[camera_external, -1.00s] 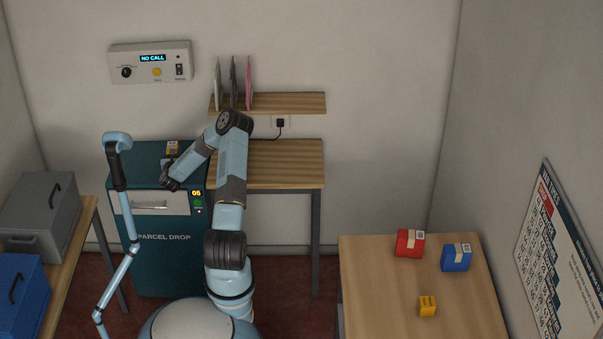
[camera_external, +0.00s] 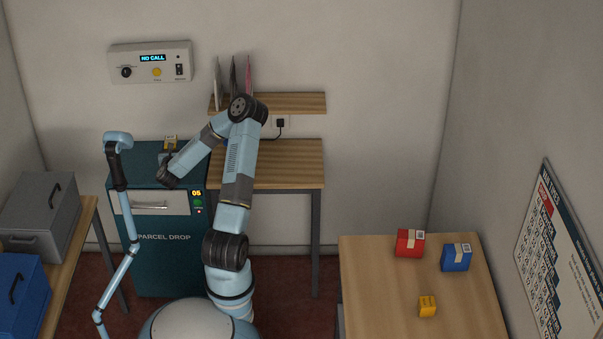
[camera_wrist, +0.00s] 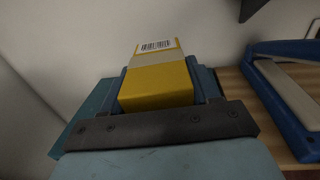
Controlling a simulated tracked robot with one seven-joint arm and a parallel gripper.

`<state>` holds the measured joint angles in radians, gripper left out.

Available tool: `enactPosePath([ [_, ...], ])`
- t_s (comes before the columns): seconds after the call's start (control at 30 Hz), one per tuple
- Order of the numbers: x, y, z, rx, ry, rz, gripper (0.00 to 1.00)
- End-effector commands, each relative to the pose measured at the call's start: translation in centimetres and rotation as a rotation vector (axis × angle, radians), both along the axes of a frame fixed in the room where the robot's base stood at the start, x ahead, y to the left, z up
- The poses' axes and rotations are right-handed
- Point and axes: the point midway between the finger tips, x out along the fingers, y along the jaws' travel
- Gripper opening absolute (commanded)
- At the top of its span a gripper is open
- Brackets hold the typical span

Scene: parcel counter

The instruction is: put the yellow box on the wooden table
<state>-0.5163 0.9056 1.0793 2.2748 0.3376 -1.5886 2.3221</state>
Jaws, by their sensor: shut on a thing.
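A yellow box (camera_external: 170,140) with a grey band and a barcode label is at the top of the green parcel drop cabinet (camera_external: 160,265). In the wrist view the yellow box (camera_wrist: 158,85) sits between the fingers of my gripper (camera_wrist: 160,92), which is shut on it. My gripper (camera_external: 168,153) is above the cabinet top; the size of any gap under the box is hard to tell. A wooden table (camera_external: 285,175) stands right of the cabinet, partly hidden by my arm. Another wooden table (camera_external: 375,295) is at the front right.
The front-right table holds a red box (camera_external: 409,243), a blue box (camera_external: 456,257) and a small yellow box (camera_external: 427,306). A shelf (camera_external: 295,102) with upright folders hangs above the back table. A blue-framed object (camera_wrist: 285,95) lies on wood in the wrist view.

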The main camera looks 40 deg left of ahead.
Motion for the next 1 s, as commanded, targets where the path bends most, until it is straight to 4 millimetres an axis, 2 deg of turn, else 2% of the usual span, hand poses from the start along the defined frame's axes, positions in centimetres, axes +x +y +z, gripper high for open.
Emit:
enactPosePath([
  [0.33, -0.4, -0.7, 0.6, 0.002, -0.001, 0.000, 0.20],
  [0.47, -0.3, -0.7, 2.0, 0.003, -0.003, -0.003, 0.20],
  [0.57, -0.3, -0.7, 4.6, 0.006, -0.004, -0.003, 0.20],
  [0.7, -0.3, -0.7, 9.3, 0.007, -0.006, -0.004, 0.20],
  [0.8, -0.3, -0.7, 12.0, 0.005, -0.004, -0.003, 0.20],
  [1.0, -0.3, -0.7, 15.9, 0.004, -0.003, -0.004, 0.20],
])
